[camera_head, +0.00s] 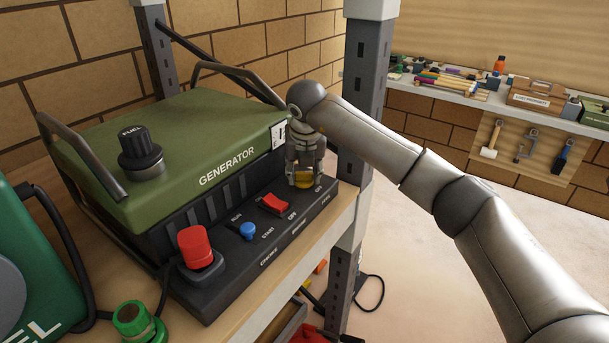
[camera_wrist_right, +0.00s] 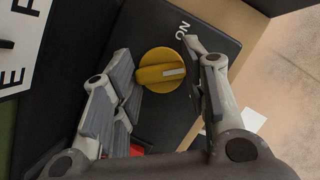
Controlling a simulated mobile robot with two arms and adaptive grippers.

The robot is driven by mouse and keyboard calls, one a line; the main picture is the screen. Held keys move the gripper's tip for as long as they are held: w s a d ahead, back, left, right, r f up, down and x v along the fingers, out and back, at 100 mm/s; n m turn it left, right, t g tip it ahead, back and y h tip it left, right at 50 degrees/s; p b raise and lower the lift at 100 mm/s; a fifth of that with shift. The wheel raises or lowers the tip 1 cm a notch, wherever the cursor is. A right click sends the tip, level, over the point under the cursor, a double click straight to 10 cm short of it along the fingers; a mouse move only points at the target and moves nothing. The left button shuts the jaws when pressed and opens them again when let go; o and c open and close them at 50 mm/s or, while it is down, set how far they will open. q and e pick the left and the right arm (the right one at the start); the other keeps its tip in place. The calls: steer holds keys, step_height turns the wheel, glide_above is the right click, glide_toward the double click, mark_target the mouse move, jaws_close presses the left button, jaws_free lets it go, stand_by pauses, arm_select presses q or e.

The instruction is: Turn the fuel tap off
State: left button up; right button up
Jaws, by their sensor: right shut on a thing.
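The green generator (camera_head: 190,150) stands on a wooden shelf, with a black control panel along its front. The fuel tap is a round yellow knob (camera_head: 304,181) at the panel's far right end. In the right wrist view the yellow knob (camera_wrist_right: 160,70) has a raised bar with a pale mark on one end, and an ON label (camera_wrist_right: 182,30) lies near it. My right gripper (camera_head: 305,176) is at the knob, with one finger on either side, shut on it. The fingers partly hide the knob in the head view. My left gripper is not in view.
A black FUEL cap (camera_head: 141,148) tops the generator. A grey shelf post (camera_head: 365,90) stands close behind my right arm.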

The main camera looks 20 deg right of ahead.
steer(key=m+h+b, duration=0.1)
steer(key=m, duration=0.3)
steer(key=shift+w+a+h+b, duration=0.1)
steer(key=shift+h+b, duration=0.25)
steer(key=shift+h, duration=0.05)
steer(key=shift+r+m+g+h+b, duration=0.1)
steer(key=shift+m+g+h+b, duration=0.45)
steer(key=shift+m, duration=1.15)
steer(key=o, duration=1)
steer(key=shift+g, duration=0.25)
steer(key=v, duration=1.2)
